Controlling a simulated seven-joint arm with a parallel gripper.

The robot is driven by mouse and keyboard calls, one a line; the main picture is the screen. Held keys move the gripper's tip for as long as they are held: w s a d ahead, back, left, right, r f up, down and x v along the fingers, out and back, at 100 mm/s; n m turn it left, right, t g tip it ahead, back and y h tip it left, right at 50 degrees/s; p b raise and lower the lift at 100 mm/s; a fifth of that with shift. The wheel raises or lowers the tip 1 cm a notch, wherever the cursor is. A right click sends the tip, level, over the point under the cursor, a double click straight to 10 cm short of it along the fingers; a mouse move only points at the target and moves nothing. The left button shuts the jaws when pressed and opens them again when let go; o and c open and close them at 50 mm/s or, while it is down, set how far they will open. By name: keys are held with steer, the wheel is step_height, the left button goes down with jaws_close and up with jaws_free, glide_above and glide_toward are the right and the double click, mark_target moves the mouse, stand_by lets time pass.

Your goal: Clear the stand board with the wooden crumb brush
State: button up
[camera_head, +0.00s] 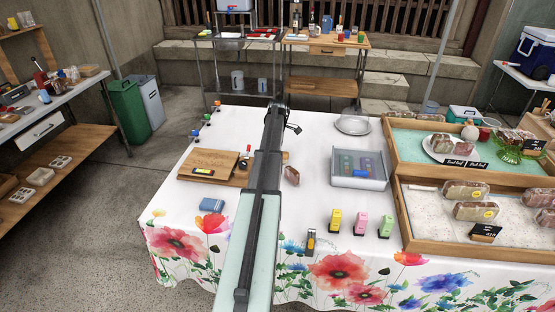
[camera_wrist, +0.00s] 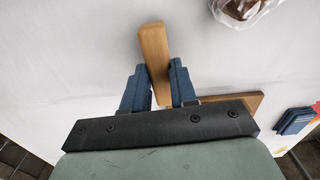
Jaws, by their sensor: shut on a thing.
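My gripper (camera_wrist: 159,84) is shut on the wooden handle of the crumb brush (camera_wrist: 153,48), between its two blue fingers in the wrist view. The handle points away from the wrist over white tablecloth. The bristles are not visible, and I cannot tell whether the brush touches the cloth. The stand board (camera_head: 190,176) is a flat wooden board at the table's left in the head view. A wooden corner (camera_wrist: 255,101) shows behind the gripper in the wrist view.
A bagged brown loaf (camera_head: 292,175) lies right of my arm. A clear tray (camera_head: 359,184) stands farther right, with wooden display trays (camera_head: 408,228) beyond. A blue folded item (camera_head: 212,204) lies in front of the board. Small coloured clips (camera_head: 195,133) line the left edge.

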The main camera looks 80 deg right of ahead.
steer(key=shift+r, duration=2.05)
steer(key=shift+w+a+r, duration=0.1)
steer(key=shift+w, duration=0.05)
steer(key=w+a+r+n, duration=0.3)
steer(key=w+n, duration=0.1)
steer(key=w, duration=0.8)
steer(key=w+a+r+n, duration=0.3)
steer(key=w+n, duration=0.1)
steer(key=w, duration=0.7)
steer(key=w+a+r+n, duration=0.3)
steer(key=w+n, duration=0.2)
steer(key=w, duration=0.7)
steer(key=shift+s+a+f, duration=0.1)
steer(key=shift+s+f, duration=0.05)
steer(key=shift+f, duration=2.25)
